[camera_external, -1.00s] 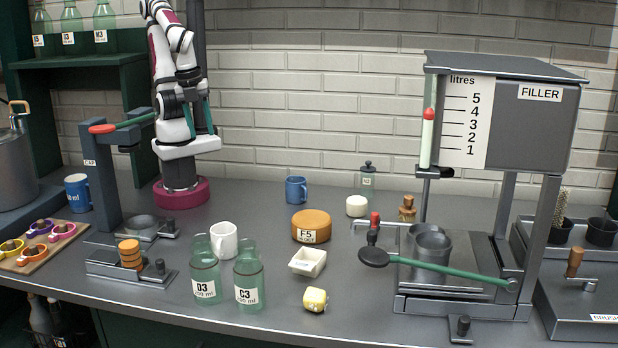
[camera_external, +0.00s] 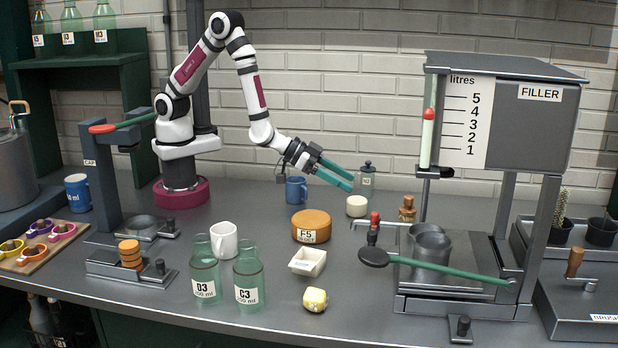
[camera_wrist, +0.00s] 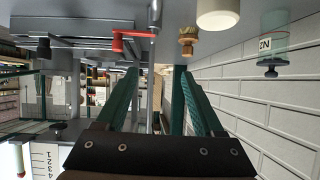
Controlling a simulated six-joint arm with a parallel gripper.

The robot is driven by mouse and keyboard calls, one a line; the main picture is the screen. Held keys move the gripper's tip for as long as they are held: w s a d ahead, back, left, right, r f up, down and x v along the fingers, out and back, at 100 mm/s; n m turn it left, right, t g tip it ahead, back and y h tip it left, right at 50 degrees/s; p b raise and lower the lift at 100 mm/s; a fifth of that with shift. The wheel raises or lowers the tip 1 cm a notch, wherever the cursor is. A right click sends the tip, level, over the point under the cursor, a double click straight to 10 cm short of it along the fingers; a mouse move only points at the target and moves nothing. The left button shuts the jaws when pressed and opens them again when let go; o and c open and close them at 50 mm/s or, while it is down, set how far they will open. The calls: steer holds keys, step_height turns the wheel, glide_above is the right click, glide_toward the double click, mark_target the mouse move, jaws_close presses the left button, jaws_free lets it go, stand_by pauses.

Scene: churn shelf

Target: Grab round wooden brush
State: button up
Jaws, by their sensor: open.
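A small wooden piece with a round body and a knob on top, which looks like the round wooden brush (camera_external: 407,209), stands on the bench left of the filler's back corner. In the wrist view the brush (camera_wrist: 187,42) is ahead of the fingertips, just right of centre; that view looks upside down.
A white cylinder (camera_external: 357,206) and a clear lidded jar (camera_external: 367,180) stand close to my fingertips. A blue mug (camera_external: 296,190) and an orange wheel (camera_external: 311,226) are to the left. A red-handled tap (camera_external: 374,228) and the filler's metal pot (camera_external: 432,246) stand in front of the brush.

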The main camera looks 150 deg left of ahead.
steer(key=n+g+y, duration=0.1)
steer(key=n+y, duration=0.1)
glide_toward(408, 207)
steer(key=x, duration=0.5)
steer(key=a+r+x, duration=0.1)
steer(key=x, duration=0.1)
steer(key=shift+s+a+f, duration=0.1)
steer(key=shift+s, duration=0.05)
jaws_close()
